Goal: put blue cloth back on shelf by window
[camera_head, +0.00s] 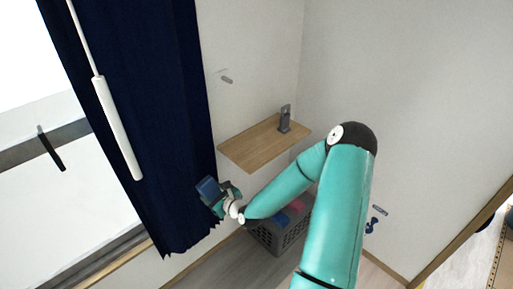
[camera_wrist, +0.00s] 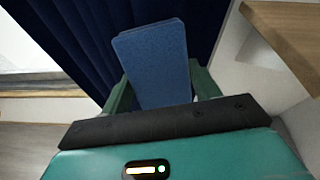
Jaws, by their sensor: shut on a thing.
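The blue cloth (camera_wrist: 156,62) is a flat, folded rectangle held upright between the green fingers of my gripper (camera_wrist: 163,92) in the wrist view. In the head view, my gripper (camera_head: 217,199) is shut on the blue cloth (camera_head: 208,188), in front of the dark blue curtain's lower right edge. The light wooden shelf (camera_head: 255,146) is on the wall, up and to the right of my gripper. It also shows at the upper right of the wrist view (camera_wrist: 290,32). A grey upright object (camera_head: 285,118) stands at its right end, and the rest of its top is bare.
The dark blue curtain (camera_head: 150,120) hangs beside the window (camera_head: 60,190), with a white rod (camera_head: 118,128) in front. A grey basket (camera_head: 268,238) with pink and blue things stands on the floor below the shelf, partly behind my arm.

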